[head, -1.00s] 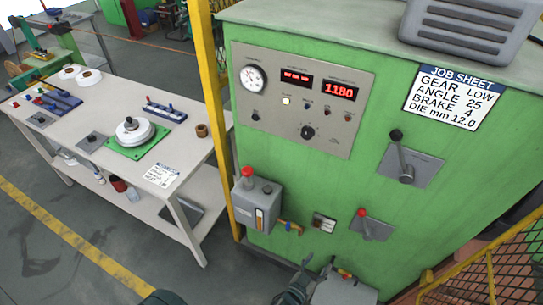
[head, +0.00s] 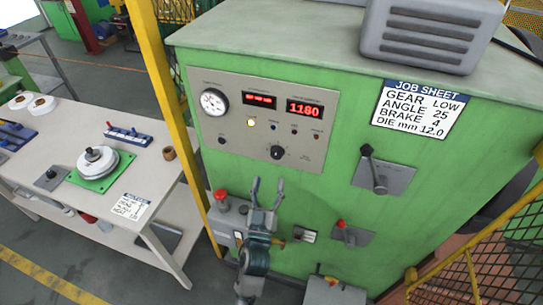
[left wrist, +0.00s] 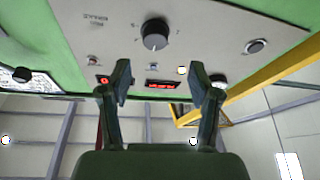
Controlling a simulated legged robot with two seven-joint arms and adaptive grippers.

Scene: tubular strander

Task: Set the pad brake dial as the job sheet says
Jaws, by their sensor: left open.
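The pad brake dial (head: 277,152) is a black round knob low on the grey control panel of the green cabinet. In the left wrist view the dial (left wrist: 155,35) sits just beyond and between the fingers, with "BRAKE" lettering beside it. I cannot read its setting. My left gripper (head: 268,186) is open and empty, below the dial and apart from it; its two fingers also show in the left wrist view (left wrist: 161,82). The job sheet (head: 418,110) reads gear LOW, angle 25, brake 4, die mm 12.0. My right gripper is not in view.
The panel (head: 235,130) also has a gauge (head: 213,102), red displays and small buttons. Levers (head: 373,170) (head: 345,233) stick out lower right. A grey box with a red knob (head: 221,196) and a yellow post (head: 165,90) stand left. A yellow mesh guard (head: 480,265) is at right.

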